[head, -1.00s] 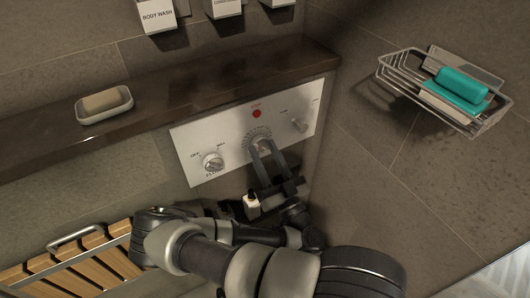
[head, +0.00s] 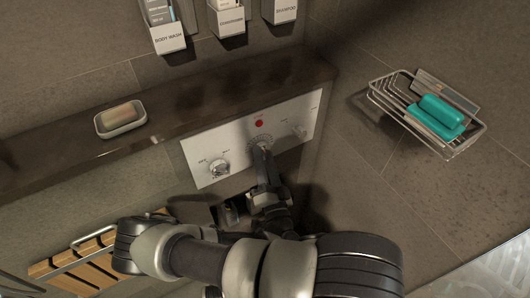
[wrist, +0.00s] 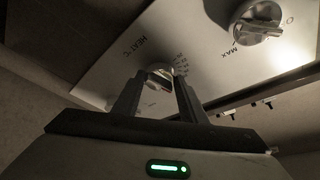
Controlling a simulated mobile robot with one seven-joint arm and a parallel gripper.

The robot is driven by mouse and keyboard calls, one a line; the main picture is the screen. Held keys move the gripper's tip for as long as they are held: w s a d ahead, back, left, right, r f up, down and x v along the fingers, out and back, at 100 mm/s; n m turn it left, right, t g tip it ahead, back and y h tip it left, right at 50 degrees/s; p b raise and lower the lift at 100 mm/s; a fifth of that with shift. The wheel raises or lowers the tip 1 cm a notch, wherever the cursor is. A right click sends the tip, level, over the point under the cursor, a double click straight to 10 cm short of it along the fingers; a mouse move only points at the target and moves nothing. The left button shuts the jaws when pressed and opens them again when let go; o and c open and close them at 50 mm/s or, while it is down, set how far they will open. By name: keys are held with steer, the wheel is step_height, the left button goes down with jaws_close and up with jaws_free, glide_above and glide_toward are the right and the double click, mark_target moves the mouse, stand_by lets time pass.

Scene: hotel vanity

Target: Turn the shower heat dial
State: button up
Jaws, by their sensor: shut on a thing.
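The white shower panel (head: 225,138) is on the wall under a dark ledge. Its middle dial is the heat dial (wrist: 158,80), a metal knob next to the printed "HEAT °C" and a numbered scale in the wrist view. My gripper (head: 262,150) reaches up to it from below, and in the wrist view my gripper (wrist: 160,76) has one finger on each side of the knob, shut on it. In the head view the fingers mostly hide this dial. The dial's exact setting is hard to read.
Another knob (head: 219,168) sits left on the panel and a smaller control (head: 298,131) right. A soap dish (head: 121,119) stands on the ledge (head: 215,92). A wire basket (head: 385,99) hangs on the right wall. A slatted wooden seat (head: 75,268) is lower left.

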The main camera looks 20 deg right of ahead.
steer(key=shift+a+r+m+h+p, duration=0.1)
steer(key=shift+r+m+h+p, duration=0.15)
steer(key=shift+m+p, duration=0.4)
steer(key=shift+f+m+g, duration=0.1)
steer(key=shift+m+g, duration=0.15)
steer(key=shift+g, duration=0.05)
steer(key=o, duration=1.1)
steer(key=shift+c, duration=0.2)
steer(key=shift+f, duration=0.1)
